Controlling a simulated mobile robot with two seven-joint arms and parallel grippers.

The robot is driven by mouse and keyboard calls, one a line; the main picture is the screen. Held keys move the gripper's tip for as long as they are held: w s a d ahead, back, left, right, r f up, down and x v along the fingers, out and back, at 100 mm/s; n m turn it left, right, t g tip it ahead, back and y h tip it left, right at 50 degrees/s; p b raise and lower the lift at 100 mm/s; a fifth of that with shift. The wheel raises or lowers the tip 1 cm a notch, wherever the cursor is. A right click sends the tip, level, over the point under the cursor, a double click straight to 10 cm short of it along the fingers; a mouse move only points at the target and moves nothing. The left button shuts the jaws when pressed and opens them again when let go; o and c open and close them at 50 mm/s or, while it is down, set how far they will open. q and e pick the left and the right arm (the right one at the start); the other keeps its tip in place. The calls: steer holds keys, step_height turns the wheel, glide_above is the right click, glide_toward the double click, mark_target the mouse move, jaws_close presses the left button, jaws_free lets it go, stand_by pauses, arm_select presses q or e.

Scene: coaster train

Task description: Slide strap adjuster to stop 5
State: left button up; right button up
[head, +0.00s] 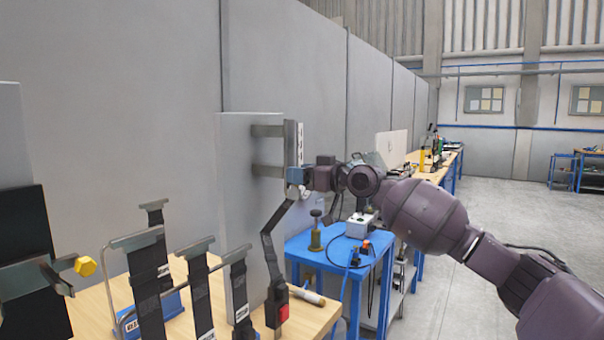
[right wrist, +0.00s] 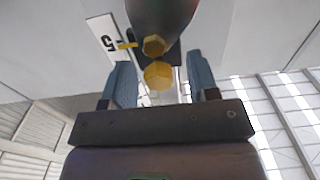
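A metal rail with a pale marked plate (head: 299,143) stands upright on the grey post, held by two brackets. A dark strap (head: 268,245) hangs below my right gripper (head: 295,183), with a red-and-black buckle (head: 277,305) at its lower end. In the right wrist view, two yellow hexagonal knobs (right wrist: 158,75) lie between the blue-grey fingers of my right gripper (right wrist: 160,80). Gaps show on both sides of the nearer knob, so the fingers look open around it. A yellow pointer (right wrist: 128,45) lies by the plate marked 5 (right wrist: 108,42). The adjuster is mostly hidden in the head view.
A blue table (head: 330,255) with small tools stands behind. Open floor lies right.

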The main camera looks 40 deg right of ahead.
steer(key=v, duration=1)
steer(key=shift+s+d+p, duration=0.15)
steer(key=shift+s+p, duration=0.15)
steer(key=shift+s, duration=0.05)
stand_by(1.0)
steer(key=s+a+f+h, duration=0.2)
steer(key=f, duration=0.9)
steer(key=s+a+f+n+g+h, duration=0.1)
steer(key=a+f, duration=0.1)
steer(key=f, duration=0.8)
steer(key=s+a+f+h, duration=0.2)
steer(key=f, duration=0.9)
steer(key=s+a+f+m+g, duration=0.1)
steer(key=s+a+f, duration=0.3)
steer(key=s+f, duration=0.4)
steer(key=s+a+f+m+g+h, duration=0.1)
steer(key=s+a+f+m+g, duration=0.1)
steer(key=s+a+f, duration=0.3)
steer(key=s+a+f+m+g+h, duration=0.1)
steer(key=s+a+f, duration=0.4)
steer(key=s+f, duration=0.5)
steer(key=shift+s+f+g, duration=0.3)
steer(key=shift+s+f, duration=0.05)
steer(key=shift+s, duration=0.85)
